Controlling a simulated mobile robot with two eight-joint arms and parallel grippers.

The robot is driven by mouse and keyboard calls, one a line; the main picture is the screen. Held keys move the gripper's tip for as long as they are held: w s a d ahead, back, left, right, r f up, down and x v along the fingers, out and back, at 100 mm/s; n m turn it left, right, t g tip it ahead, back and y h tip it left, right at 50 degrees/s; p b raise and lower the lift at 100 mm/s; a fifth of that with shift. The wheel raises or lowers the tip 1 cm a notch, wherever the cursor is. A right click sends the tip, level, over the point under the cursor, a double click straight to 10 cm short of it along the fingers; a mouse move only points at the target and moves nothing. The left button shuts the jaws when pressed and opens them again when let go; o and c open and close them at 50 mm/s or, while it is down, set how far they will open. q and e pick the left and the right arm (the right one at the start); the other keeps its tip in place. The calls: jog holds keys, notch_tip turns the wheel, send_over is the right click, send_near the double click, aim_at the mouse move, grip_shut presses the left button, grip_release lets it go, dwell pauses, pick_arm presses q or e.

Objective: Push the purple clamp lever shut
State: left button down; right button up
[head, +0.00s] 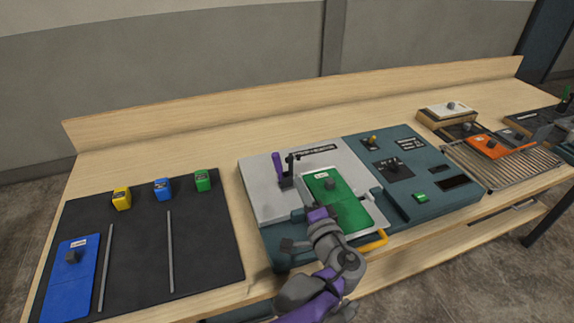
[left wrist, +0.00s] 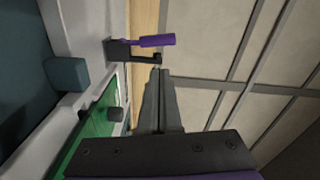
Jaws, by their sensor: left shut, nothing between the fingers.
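The purple clamp lever (head: 278,166) stands upright on its dark base on the light grey plate of the console, next to a black upright arm. In the left wrist view the lever (left wrist: 157,41) extends sideways from its dark mount, ahead of the fingers. My left gripper (head: 315,211) is over the near left side of the green board (head: 352,211), nearer to me than the lever. Its fingers (left wrist: 160,76) are together and empty, apart from the lever. In the head view the gripper's own body hides most of the fingers. My right gripper is not seen.
The teal console (head: 445,185) carries switches and a green button to the right. A yellow handle (head: 374,243) sticks out at its front. A black mat (head: 205,235) with a blue board and small coloured blocks lies left. A rack with an orange board (head: 486,147) stands right.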

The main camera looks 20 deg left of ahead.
aim_at(276, 163)
pick_arm(q)
jog(key=x, duration=0.9)
jog(key=shift+w+a+r+p, duration=0.1)
jog(key=shift+w+a+p, duration=0.15)
jog(key=shift+w+p, duration=0.05)
jog(key=shift+s+a+n+p, duration=0.3)
jog(key=shift+a+n, duration=0.1)
jog(key=shift+n, duration=0.5)
jog(key=shift+s+a+n+p, duration=0.45)
jog(key=shift+a+n, duration=0.3)
jog(key=shift+n, duration=0.45)
jog(key=n, duration=0.2)
jog(key=s+a+n, duration=0.1)
jog(key=shift+s+a+f+n, duration=0.1)
jog(key=shift+a+f+n, duration=0.25)
jog(key=shift+f+n, duration=0.05)
jog(key=shift+s+a+f+n+p, duration=0.3)
jog(key=shift+a+f+n, duration=0.1)
jog(key=shift+n, duration=0.5)
jog(key=shift+s+a+f+b, duration=0.25)
jog(key=shift+a+f, duration=0.1)
jog(key=shift+f, duration=0.2)
jog(key=shift+s+a+f+b, duration=0.1)
jog(key=shift+s+a+f, duration=0.2)
jog(key=shift+f, duration=0.2)
jog(key=shift+a, duration=0.1)
jog(key=shift+f, duration=0.1)
